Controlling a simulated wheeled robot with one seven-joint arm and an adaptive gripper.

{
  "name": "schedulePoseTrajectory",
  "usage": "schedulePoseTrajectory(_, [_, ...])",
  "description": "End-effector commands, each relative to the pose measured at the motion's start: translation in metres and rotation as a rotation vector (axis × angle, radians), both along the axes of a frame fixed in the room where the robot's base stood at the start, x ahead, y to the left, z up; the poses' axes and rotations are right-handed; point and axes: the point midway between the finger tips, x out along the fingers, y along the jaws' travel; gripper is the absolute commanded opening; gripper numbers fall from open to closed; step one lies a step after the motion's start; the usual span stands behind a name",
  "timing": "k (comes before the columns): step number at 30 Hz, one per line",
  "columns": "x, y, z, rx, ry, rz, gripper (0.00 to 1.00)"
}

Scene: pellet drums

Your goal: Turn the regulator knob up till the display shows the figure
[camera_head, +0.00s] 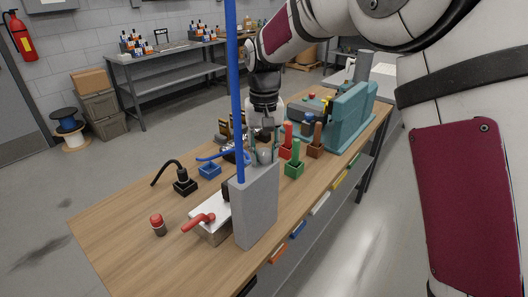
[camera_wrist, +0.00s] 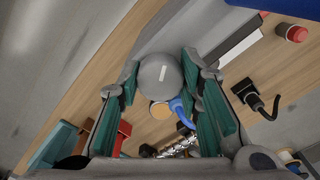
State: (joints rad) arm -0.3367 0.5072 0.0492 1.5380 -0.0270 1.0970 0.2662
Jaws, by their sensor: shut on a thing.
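I cannot make out a display or any figure in either view.
A blue pole (camera_head: 235,90) rises beside the block. A red-handled grey fixture (camera_head: 208,221), a red button (camera_head: 158,224) and a black plug (camera_head: 184,186) stand left on the wooden table. Green (camera_head: 293,168) and red holders and a teal machine (camera_head: 350,115) stand right.

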Motion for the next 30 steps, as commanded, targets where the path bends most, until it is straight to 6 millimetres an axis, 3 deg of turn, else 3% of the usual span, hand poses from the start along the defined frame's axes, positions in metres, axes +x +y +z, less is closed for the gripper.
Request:
schedulePoseTrajectory(18, [0.0002,-0.0003,-0.0001,0.000,0.000,-0.041,0.04])
schedulePoseTrajectory(19, [0.0002,-0.0002,-0.0001,0.000,0.000,-0.041,0.37])
schedulePoseTrajectory(21, [0.0001,-0.0002,-0.0001,0.000,0.000,-0.041,0.53])
schedulePoseTrajectory(30, [0.0001,0.0000,0.0004,0.000,0.000,-0.041,0.53])
